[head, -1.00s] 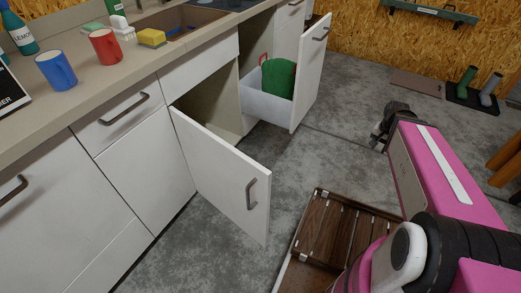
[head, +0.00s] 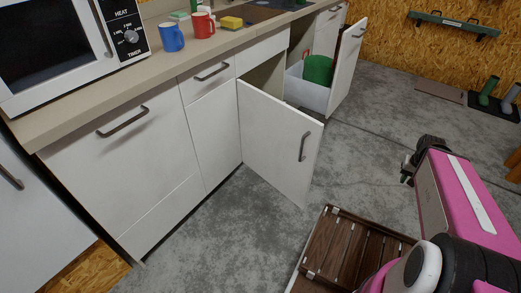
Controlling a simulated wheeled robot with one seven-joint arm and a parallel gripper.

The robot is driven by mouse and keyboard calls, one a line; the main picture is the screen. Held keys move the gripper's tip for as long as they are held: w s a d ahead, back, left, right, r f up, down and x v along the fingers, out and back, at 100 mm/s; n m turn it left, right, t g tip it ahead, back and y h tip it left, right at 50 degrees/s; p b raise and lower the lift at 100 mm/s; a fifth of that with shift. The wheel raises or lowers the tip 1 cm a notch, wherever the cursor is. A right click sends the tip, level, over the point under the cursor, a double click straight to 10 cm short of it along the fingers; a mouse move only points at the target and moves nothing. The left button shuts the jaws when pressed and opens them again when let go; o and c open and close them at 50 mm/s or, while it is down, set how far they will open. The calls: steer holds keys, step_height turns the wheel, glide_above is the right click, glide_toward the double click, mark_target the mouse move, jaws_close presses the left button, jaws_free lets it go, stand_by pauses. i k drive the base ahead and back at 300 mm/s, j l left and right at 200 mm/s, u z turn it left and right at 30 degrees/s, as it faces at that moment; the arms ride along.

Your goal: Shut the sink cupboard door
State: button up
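The sink cupboard door (head: 278,142) is a white panel with a grey bar handle (head: 303,146), in the middle of the head view. It stands wide open, swung out from the counter front, with its hinged edge at the left. The cupboard opening behind it is mostly hidden by the door. My gripper (head: 412,168) is a dark shape at the end of my pink arm, to the right of the door and apart from it. Its fingers are too small and dark to show whether they are open.
Beyond the door, a pull-out unit (head: 344,68) stands open with a green bin (head: 318,69) in it. Counter (head: 190,60) holds a microwave (head: 60,45), a blue mug (head: 171,37), a red mug (head: 202,25) and a sponge (head: 231,22). Grey floor (head: 350,165) between door and arm is clear.

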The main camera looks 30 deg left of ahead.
mark_target(281, 142)
steer(key=k+u, duration=0.2)
steer(key=u, duration=1.4)
steer(key=l+u, duration=0.25)
steer(key=l, duration=0.3)
steer(key=l+u, duration=0.2)
steer(key=l, duration=0.35)
steer(key=k+l+u, duration=0.25)
steer(key=l, duration=0.25)
steer(key=i, duration=0.35)
steer(key=k+j+z, duration=0.1)
steer(key=k+j, duration=0.05)
steer(key=k, duration=0.1)
